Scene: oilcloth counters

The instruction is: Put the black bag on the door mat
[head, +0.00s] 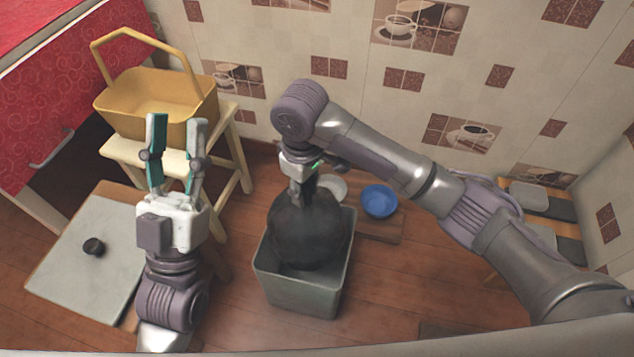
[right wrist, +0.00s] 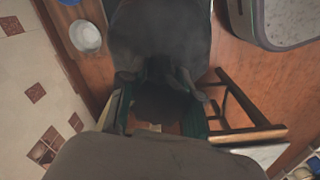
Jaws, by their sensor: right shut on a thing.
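The black bag (head: 305,230) is round and dark with a narrow neck. My right gripper (head: 303,182) is shut on its neck, and the bag hangs upright below. The bag also fills the upper middle of the right wrist view (right wrist: 160,35). In the head view it overlaps the grey bin (head: 298,295); how far it is inside or above is unclear. My left gripper (head: 178,125) is open and empty, pointing toward the yellow basket. I cannot identify the door mat for sure; a dark flat patch (head: 455,331) at the bottom edge may be it.
A yellow basket (head: 150,105) stands on a cream stool (head: 233,165). A blue bowl (head: 380,201) and a white dish (head: 331,187) lie beyond the bin. A grey slab (head: 85,270) with a black knob is at left.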

